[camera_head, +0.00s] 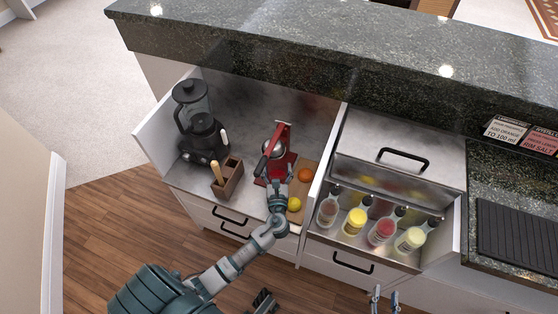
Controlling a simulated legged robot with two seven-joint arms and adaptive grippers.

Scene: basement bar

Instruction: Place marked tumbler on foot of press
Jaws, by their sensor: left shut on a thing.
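The red press (281,142) stands on the counter in the left bay, with its lever raised and its foot (262,170) at the bottom. My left gripper (277,188) is in front of the press, low, over or beside the right part of its foot. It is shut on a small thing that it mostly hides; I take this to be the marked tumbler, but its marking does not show. Whether the thing touches the foot cannot be told. My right gripper (384,299) is at the bottom edge, its fingers apart and empty, away from the counter.
A board (300,211) with an orange (305,174) and a lemon (294,204) lies close right of my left gripper. A black blender (194,110) and a wooden caddy (229,181) stand left. Several bottles (381,230) fill the right well. A granite ledge (300,40) rises behind.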

